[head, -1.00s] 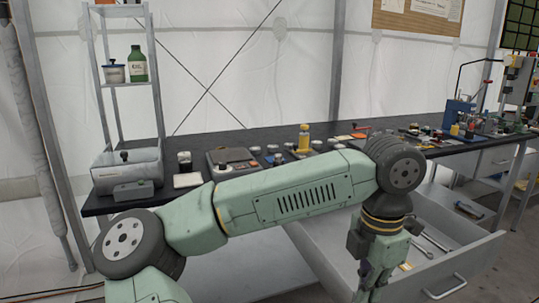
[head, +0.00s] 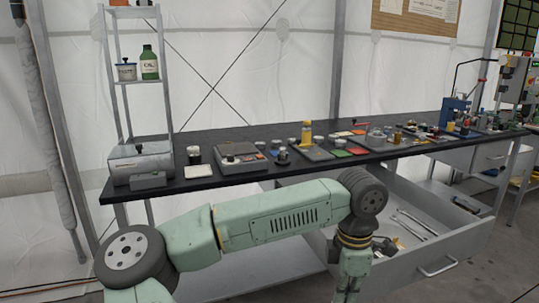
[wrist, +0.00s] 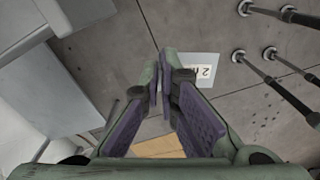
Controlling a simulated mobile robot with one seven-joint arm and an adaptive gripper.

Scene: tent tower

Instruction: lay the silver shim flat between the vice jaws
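I cannot make out the silver shim for certain in either view. A blue upright device (head: 453,112) stands on the right part of the bench; it is too small to tell whether it is the vice, and no jaws are clear. My gripper (wrist: 164,78) points down at the floor in the wrist view. Its two purple-padded fingers come together at the tips, and I see nothing held between them. In the head view my arm hangs in front of the open drawer, and the gripper is below the frame.
The dark bench (head: 225,186) holds a grey box (head: 140,163), a scale-like device (head: 240,157) and many small parts. The open drawer (head: 455,250) juts out with wrenches inside. A shelf rack (head: 137,82) stands at the left. Grey floor shows in the wrist view with a white numbered card (wrist: 201,68).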

